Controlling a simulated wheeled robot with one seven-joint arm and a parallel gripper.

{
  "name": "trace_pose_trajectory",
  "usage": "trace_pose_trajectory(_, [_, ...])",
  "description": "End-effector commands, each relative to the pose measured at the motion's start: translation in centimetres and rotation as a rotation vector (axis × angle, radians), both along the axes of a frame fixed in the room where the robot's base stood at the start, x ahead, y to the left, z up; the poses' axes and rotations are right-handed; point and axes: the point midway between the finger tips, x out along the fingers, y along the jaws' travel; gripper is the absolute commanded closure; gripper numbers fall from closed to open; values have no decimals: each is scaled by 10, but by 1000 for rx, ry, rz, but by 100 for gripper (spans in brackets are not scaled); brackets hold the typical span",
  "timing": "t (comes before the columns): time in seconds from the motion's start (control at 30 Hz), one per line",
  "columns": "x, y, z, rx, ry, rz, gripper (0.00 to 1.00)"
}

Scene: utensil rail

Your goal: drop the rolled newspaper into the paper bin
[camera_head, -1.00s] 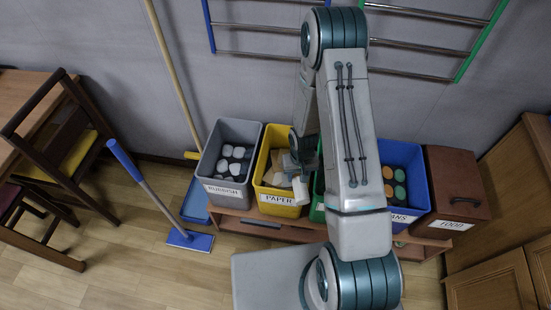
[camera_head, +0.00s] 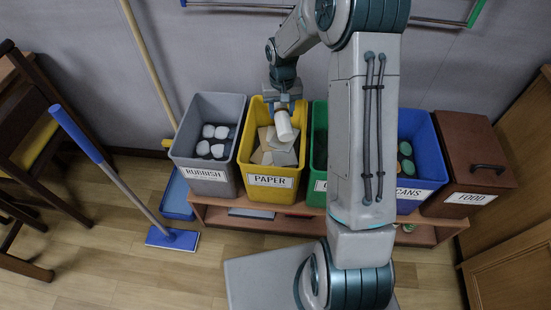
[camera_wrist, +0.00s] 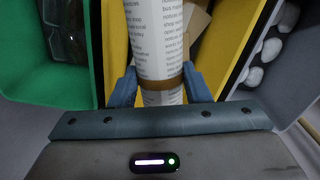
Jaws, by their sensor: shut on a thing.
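The rolled newspaper (camera_head: 284,126) is a white printed roll with a brown band, also large in the wrist view (camera_wrist: 155,40). My gripper (camera_wrist: 160,88) is shut on it, with one blue finger on each side of the roll near the band. In the head view my gripper (camera_head: 283,104) is above the yellow paper bin (camera_head: 272,182), which is labelled PAPER. The roll hangs over the bin's opening, and flat grey and tan scraps lie below it. The bin's yellow wall also shows in the wrist view (camera_wrist: 117,45). The roll's far end is cut off in the wrist view.
A grey RUBBISH bin (camera_head: 205,178) stands left of the paper bin. A green bin (camera_head: 318,150), partly behind my arm, stands right of it. Further right are a blue CANS bin (camera_head: 425,165) and a brown FOOD box (camera_head: 475,165). A blue mop (camera_head: 172,238) stands front left.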

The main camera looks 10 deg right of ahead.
Motion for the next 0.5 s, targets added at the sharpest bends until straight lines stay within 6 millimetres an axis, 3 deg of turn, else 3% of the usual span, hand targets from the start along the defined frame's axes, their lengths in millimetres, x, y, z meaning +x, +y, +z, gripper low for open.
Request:
trace_pose_trajectory(0.27, [2,0,-5,0,0,-1,82])
trace_pose_trajectory(0.5, [2,0,-32,1,1,-1,82])
